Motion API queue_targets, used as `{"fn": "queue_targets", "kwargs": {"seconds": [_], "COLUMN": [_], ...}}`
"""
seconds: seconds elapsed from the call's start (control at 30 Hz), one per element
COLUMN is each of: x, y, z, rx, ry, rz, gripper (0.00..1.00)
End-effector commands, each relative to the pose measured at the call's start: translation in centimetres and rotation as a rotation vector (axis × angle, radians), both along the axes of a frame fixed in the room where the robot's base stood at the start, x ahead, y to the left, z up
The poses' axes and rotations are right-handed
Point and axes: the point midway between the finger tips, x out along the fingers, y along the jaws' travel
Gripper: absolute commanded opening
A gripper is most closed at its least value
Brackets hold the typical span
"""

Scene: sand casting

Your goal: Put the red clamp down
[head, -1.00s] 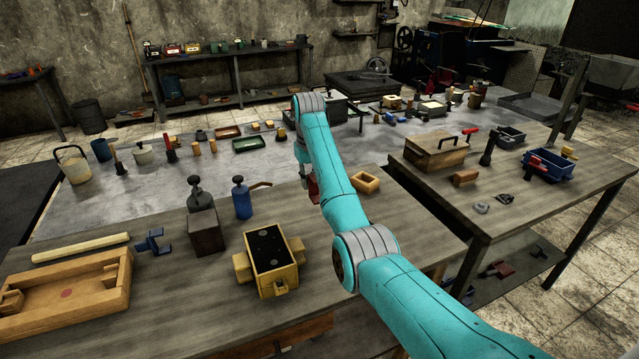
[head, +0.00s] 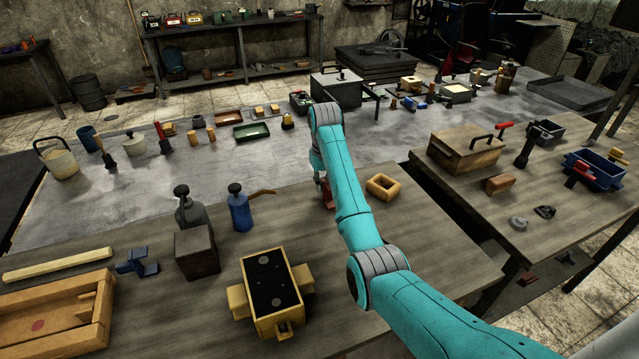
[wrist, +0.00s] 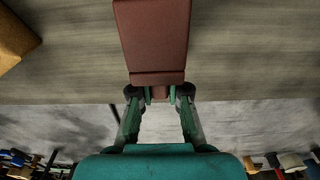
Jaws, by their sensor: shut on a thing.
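The red clamp (head: 327,196) is at the far part of the near wooden table, partly hidden behind my arm in the head view. In the wrist view the red clamp (wrist: 152,40) extends away from my fingers over the wood top. My gripper (wrist: 159,95) is shut on its narrow end, one green finger on each side. In the head view my gripper (head: 321,180) is mostly covered by my arm. The clamp is low over the wood or touching it; I cannot tell which.
A small wooden frame (head: 382,187) lies just right of the clamp. A blue bottle (head: 240,210) and a dark block (head: 197,252) stand left. A yellow moulding box (head: 262,328) is nearer.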

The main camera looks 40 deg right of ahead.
Motion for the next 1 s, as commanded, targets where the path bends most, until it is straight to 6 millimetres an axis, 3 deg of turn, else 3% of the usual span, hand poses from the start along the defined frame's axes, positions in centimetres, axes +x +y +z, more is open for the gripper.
{"fn": "queue_targets", "kwargs": {"seconds": [0.43,0.47,0.53,0.57,0.87,1.0], "x": [-0.4,-0.4,-0.4,-0.4,-0.4,0.1], "y": [-0.1,-0.1,-0.1,-0.1,-0.1,0.0], "z": [-1.0,-1.0,-1.0,-1.0,-0.8,0.2], "rx": [0.000,0.000,0.000,0.000,0.000,-0.001], "ry": [-0.001,-0.001,-0.001,-0.001,-0.001,-0.003], "rz": [-0.001,-0.001,-0.001,-0.001,-0.001,0.000], "gripper": [0.00,0.20,0.38,0.40,0.40,0.40]}}
